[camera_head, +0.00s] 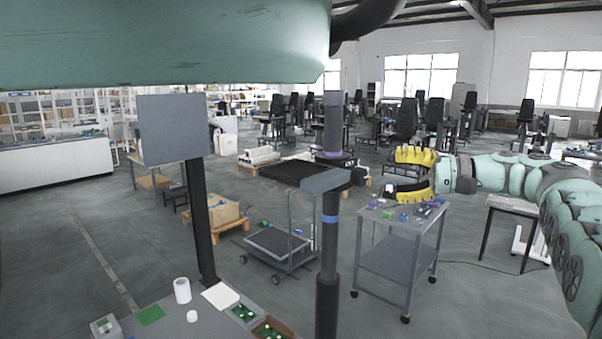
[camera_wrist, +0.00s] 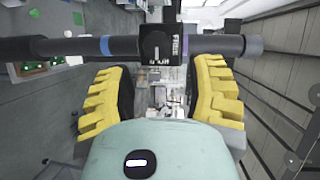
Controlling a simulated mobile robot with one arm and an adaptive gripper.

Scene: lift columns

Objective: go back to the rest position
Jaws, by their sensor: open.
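My gripper (camera_head: 414,174) has yellow ribbed fingers and is at the right of the head view, at the end of my green arm. It appears above or in front of the grey cart. The fingers are spread apart with nothing between them. In the wrist view my gripper (camera_wrist: 160,100) shows a finger at each side of a clear gap. A dark column (camera_head: 331,200) with blue and purple bands stands left of the gripper in the head view. The column (camera_wrist: 75,46) crosses the top of the wrist view, beyond the fingers.
A grey cart (camera_head: 391,258) bears small coloured items. A platform trolley (camera_head: 272,243) stands left of it. A table (camera_head: 185,320) with a paper roll (camera_head: 182,290) and green parts is at the front. A dark post carries a grey panel (camera_head: 174,128). Open floor lies at left.

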